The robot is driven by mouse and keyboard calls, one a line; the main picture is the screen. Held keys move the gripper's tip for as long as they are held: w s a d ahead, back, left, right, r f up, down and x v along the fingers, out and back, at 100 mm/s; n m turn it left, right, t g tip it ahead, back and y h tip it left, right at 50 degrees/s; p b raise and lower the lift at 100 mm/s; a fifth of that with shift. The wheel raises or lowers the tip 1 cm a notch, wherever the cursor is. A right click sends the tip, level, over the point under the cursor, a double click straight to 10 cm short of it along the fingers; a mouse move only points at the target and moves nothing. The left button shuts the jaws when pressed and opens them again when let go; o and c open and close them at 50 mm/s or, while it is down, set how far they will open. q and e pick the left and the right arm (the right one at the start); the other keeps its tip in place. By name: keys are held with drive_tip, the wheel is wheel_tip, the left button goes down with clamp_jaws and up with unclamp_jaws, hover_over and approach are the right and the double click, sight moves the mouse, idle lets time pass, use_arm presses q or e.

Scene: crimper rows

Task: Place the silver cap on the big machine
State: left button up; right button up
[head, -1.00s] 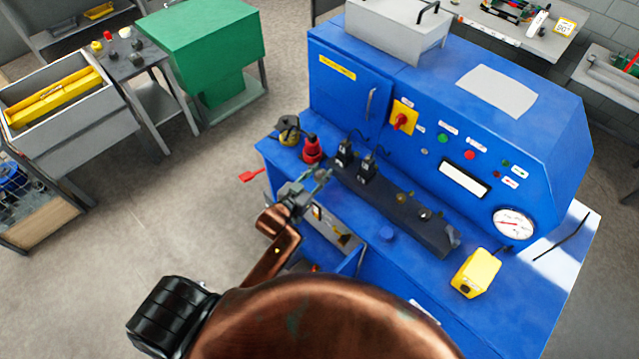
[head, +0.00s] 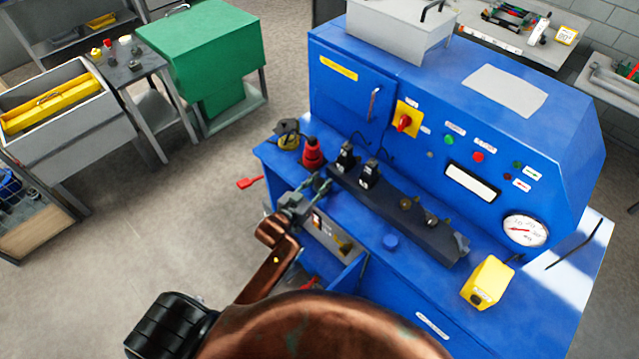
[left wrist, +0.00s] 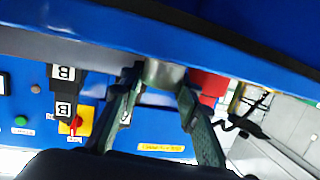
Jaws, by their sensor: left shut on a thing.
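The big blue machine (head: 345,95) fills the middle and right of the head view, with a work ledge in front. A dark rail (head: 385,205) on the ledge carries two black blocks (head: 369,175) and small brass-coloured and silver fittings (head: 431,221). My left gripper (head: 322,184) is by the left end of the rail. In the left wrist view the gripper (left wrist: 160,82) is shut on the silver cap (left wrist: 163,73), a short metallic cylinder between its fingertips. In the head view the cap is too small to make out. My right gripper is not in view.
A red fitting (head: 312,153) and a yellow-and-black item (head: 288,135) stand left of the rail.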

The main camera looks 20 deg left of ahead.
use_arm(q)
drive_tip(key=o, duration=0.7)
drive_tip(key=shift+o, duration=0.2)
drive_tip(key=b+v, duration=0.1)
drive_tip(key=v, duration=1.1)
drive_tip(key=shift+r, duration=0.1)
